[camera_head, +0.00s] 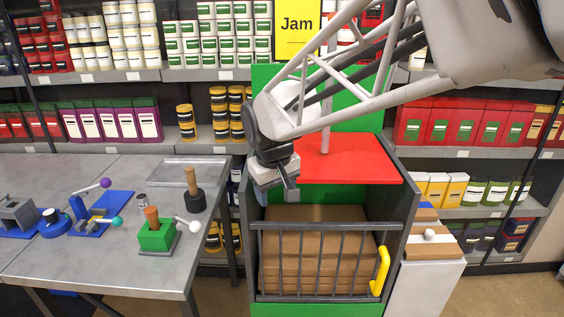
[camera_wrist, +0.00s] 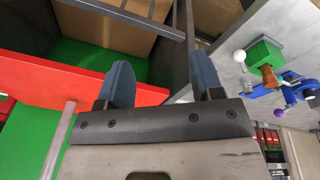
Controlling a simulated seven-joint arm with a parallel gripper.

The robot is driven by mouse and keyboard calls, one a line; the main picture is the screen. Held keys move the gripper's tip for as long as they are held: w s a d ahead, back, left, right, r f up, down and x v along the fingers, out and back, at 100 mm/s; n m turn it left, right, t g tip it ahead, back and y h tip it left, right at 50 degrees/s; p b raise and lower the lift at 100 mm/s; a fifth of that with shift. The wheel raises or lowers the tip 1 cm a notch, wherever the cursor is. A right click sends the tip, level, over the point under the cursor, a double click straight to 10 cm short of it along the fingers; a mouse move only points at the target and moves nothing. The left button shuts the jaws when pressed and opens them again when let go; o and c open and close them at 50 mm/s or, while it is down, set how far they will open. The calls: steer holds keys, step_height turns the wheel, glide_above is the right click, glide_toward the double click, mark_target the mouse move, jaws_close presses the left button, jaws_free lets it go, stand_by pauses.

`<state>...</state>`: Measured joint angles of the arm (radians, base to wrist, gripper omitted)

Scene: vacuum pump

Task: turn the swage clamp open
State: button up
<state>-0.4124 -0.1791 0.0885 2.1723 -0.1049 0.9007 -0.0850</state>
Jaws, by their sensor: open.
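The tools with ball-ended levers stand on the grey table at left in the head view. A green block (camera_head: 157,236) carries a brown plug and a lever with a white ball (camera_head: 192,227). A blue fixture (camera_head: 101,211) beside it has levers with a teal ball (camera_head: 117,222) and a purple ball (camera_head: 105,183). I cannot tell for sure which of them is the swage clamp. My gripper (camera_head: 288,188) is open and empty, over the cart to the right of the table. In the wrist view its fingers (camera_wrist: 163,80) are apart, and the green block (camera_wrist: 264,55) shows at upper right.
The grey table (camera_head: 95,268) also holds a tray (camera_head: 187,171), a black-based wooden-handled tool (camera_head: 193,192) and a grey block (camera_head: 17,215). The cart has a red top (camera_head: 360,160), a barred front and brown boxes (camera_head: 318,250). Stocked shelves stand behind.

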steer(key=shift+w+a, duration=0.1)
steer(key=c, duration=0.5)
steer(key=shift+w+a+m, duration=0.2)
steer(key=shift+m, duration=0.1)
steer(key=shift+c, duration=1)
steer(key=w+a+m, duration=0.2)
steer(key=w+a+m+g, duration=0.1)
steer(key=w+a, duration=0.1)
steer(key=w+a+m+g+y, duration=0.1)
steer(key=w+a+m, duration=0.1)
steer(key=shift+f+m, duration=0.3)
steer(key=shift+f, duration=0.1)
jaws_close()
steer(key=w+a+f+m+g+y, duration=0.1)
steer(key=w+a+f+m+g, duration=0.1)
steer(key=w+a+m, duration=0.6)
steer(key=shift+w+a+f+g, duration=0.15)
steer(key=shift+a+f+g, duration=0.15)
steer(key=shift+a+f, duration=0.5)
